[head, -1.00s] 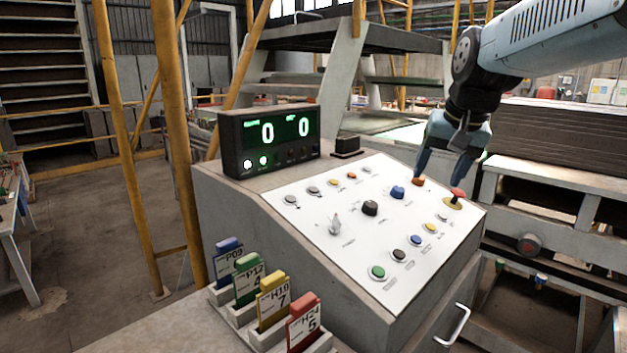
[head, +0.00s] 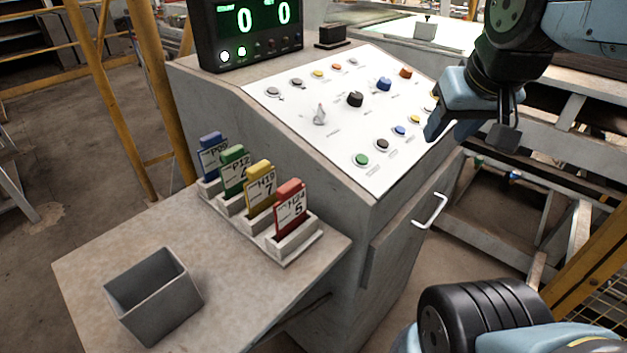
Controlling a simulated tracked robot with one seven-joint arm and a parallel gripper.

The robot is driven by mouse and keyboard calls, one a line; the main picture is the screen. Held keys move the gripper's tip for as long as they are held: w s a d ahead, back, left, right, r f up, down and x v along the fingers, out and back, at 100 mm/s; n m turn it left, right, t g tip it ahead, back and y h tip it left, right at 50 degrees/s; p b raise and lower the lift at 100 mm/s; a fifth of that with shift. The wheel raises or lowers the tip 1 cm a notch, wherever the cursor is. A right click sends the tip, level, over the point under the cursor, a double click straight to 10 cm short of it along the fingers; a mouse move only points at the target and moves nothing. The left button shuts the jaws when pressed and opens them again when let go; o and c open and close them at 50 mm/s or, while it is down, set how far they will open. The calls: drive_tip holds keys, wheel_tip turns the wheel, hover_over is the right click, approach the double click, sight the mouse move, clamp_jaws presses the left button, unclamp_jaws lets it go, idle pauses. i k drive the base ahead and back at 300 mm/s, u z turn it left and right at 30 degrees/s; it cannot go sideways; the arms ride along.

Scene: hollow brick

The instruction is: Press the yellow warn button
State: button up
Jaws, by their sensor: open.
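The sloped white control panel (head: 300,110) carries several buttons and knobs. A yellow button (head: 414,118) is in the lower row, just right of the blue button (head: 400,131). Another yellow button (head: 318,73) is in the upper row. The labels are too small to read, so I cannot tell which is the warn button. My gripper (head: 468,137) is open and empty at the panel's right edge. Its left finger is close to the right end of the lower row in the picture; contact cannot be told. It hides the red mushroom button.
A display (head: 250,30) reading 0 and 0 stands behind the panel. Colored tags (head: 262,190) stand in a holder on the side table, near an empty grey bin (head: 155,295). A door handle (head: 430,211) sticks out below the panel. Rails and a machine frame lie to the right.

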sight(414, 118)
drive_tip(key=u, duration=0.8)
drive_tip(key=k, duration=1)
drive_tip(key=z, duration=0.35)
drive_tip(key=i, duration=0.5)
drive_tip(key=z, duration=0.35)
